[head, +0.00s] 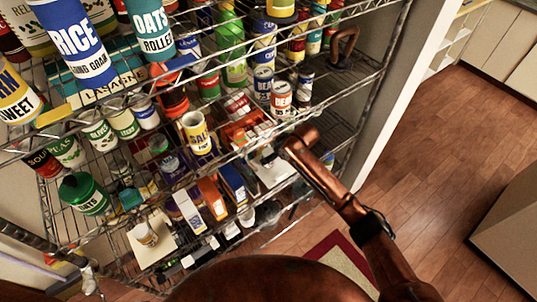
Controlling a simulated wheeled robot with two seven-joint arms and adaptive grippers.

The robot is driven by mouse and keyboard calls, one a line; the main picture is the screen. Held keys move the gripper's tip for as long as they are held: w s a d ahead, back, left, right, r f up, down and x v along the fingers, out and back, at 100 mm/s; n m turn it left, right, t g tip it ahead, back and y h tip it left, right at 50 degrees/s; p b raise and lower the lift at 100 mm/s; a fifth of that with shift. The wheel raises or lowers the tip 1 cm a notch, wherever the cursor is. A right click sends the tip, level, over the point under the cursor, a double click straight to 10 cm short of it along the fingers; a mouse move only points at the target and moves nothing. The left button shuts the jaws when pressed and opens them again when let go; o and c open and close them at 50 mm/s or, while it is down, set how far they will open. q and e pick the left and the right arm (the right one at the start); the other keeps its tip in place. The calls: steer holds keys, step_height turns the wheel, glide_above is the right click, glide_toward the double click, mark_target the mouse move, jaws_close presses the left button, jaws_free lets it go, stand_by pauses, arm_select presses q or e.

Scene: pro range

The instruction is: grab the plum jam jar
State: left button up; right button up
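A small jar with a purple label (170,165) stands on a middle wire shelf, left of the yellow-and-white salt can. It may be the plum jam jar, but its label is too small to read. Wire rods partly cover it. My copper-coloured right arm reaches in from the lower right, and its end, with the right gripper (272,158), is at the shelf's front edge, well to the right of this jar. The fingers are too small and blurred against the packages to tell their opening. My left gripper does not show.
The wire rack (352,85) is crowded with cans, boxes and jars. The salt can (196,133) stands close to the purple-labelled jar. A green-lidded jar (82,193) is at the left. Wooden floor (425,150) lies open at the right, beside a cabinet (508,230).

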steer(key=x, duration=0.3)
steer(key=shift+s+d+f+b, duration=0.15)
steer(key=shift+d+f+b, duration=0.05)
steer(key=shift+f+b, duration=0.1)
steer(key=shift+x, duration=1.2)
steer(key=shift+w+d, duration=0.1)
steer(key=shift+w, duration=0.1)
steer(key=shift+f, duration=0.1)
steer(key=shift+c, duration=0.4)
steer(key=shift+w, duration=0.1)
steer(key=c, duration=1.4)
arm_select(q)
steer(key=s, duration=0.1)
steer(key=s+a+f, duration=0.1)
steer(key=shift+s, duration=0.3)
arm_select(e)
steer(key=shift+c, duration=1.2)
steer(key=shift+r, duration=0.2)
